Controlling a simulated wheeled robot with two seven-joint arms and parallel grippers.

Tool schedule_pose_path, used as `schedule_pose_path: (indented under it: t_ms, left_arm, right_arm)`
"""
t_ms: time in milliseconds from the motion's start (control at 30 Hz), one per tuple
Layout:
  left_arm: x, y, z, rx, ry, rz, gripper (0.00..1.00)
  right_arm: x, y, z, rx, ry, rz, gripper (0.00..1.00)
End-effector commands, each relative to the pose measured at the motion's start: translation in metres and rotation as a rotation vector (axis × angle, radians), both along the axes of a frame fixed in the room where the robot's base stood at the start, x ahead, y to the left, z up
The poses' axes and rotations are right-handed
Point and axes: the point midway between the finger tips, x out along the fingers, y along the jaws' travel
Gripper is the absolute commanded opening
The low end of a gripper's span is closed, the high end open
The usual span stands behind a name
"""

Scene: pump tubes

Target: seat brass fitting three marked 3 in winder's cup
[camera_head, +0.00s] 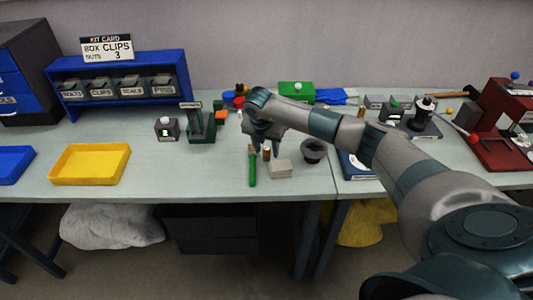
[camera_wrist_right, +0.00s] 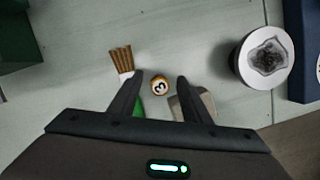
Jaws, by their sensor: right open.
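The brass fitting marked 3 (camera_wrist_right: 159,86) shows end-on in the right wrist view, with its numeral facing the camera. In the head view the brass fitting (camera_head: 266,154) appears upright on the pale table, just below my right gripper (camera_head: 262,143). In the wrist view my right gripper (camera_wrist_right: 160,79) is open, with one finger on each side of the fitting and a gap to it. My left gripper is out of view.
A green-handled brush (camera_head: 253,168) lies close left of the fitting, and a beige block (camera_head: 280,169) sits close right. A dark round pot (camera_head: 314,151) stands farther right. A yellow tray (camera_head: 90,164) is at left. The front table between tray and brush is clear.

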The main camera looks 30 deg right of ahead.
Motion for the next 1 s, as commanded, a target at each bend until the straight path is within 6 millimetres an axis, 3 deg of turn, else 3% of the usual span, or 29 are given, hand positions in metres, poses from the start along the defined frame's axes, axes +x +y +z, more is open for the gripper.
schedule_pose_path:
  t_ms: [233, 400, 767, 1000]
  left_arm:
    - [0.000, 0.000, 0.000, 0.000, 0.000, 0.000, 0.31]
    - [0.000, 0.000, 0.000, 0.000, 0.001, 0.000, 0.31]
    - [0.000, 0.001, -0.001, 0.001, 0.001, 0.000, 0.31]
    - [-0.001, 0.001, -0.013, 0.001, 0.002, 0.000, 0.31]
  right_arm:
    - [0.000, 0.000, 0.000, 0.000, 0.000, 0.000, 0.41]
    - [0.000, 0.000, 0.000, 0.000, 0.000, 0.000, 0.01]
    - [0.001, 0.000, 0.002, 0.000, -0.002, 0.001, 0.00]
    - [0.001, 0.000, 0.018, -0.001, -0.004, 0.000, 0.00]
